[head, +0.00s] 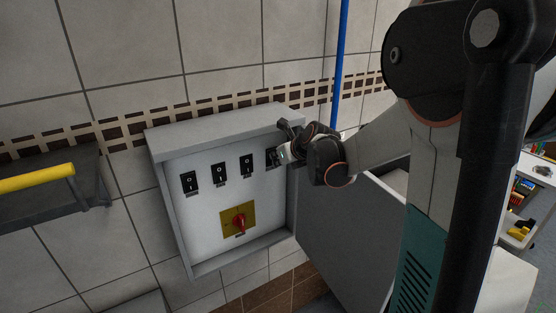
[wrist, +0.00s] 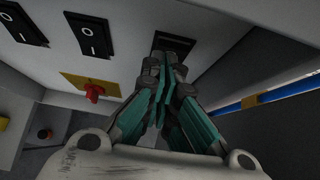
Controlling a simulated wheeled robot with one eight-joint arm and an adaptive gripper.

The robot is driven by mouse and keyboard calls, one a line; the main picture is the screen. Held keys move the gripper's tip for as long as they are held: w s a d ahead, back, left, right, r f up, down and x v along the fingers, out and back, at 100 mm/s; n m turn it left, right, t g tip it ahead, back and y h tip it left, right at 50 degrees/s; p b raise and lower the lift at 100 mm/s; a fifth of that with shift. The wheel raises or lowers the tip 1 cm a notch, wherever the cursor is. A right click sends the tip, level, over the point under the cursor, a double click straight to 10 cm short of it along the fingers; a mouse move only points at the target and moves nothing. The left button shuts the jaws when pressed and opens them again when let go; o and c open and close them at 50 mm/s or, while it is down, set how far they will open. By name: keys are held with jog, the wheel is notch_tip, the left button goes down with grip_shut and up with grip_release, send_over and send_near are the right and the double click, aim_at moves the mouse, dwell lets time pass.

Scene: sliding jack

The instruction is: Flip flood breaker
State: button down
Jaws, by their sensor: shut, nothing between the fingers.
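An open grey electrical box (head: 172,215) hangs on the tiled wall. Its panel carries a row of black rocker switches, including a left one (head: 189,182), a second (head: 219,174) and a third (head: 247,166). A rightmost switch (head: 271,157) is partly hidden by my gripper; it also shows in the wrist view (wrist: 174,45). Labels under the switches are too small to read, so I cannot tell which is the flood breaker. My gripper (head: 284,155) is shut and empty, its tips at the rightmost switch. In the wrist view the fingertips (wrist: 163,65) overlap that switch's lower part; contact is unclear.
A red rotary knob (head: 239,222) on a yellow plate sits below the switches. The box's door (head: 345,240) stands open at the right. A blue pipe (head: 340,60) runs up the wall. A yellow bar (head: 35,178) is at the left.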

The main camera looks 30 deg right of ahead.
jog(key=shift+w+r, duration=0.2)
jog(key=shift+w, duration=0.25)
jog(key=shift+r+p, duration=0.3)
jog(key=shift+r, duration=0.5)
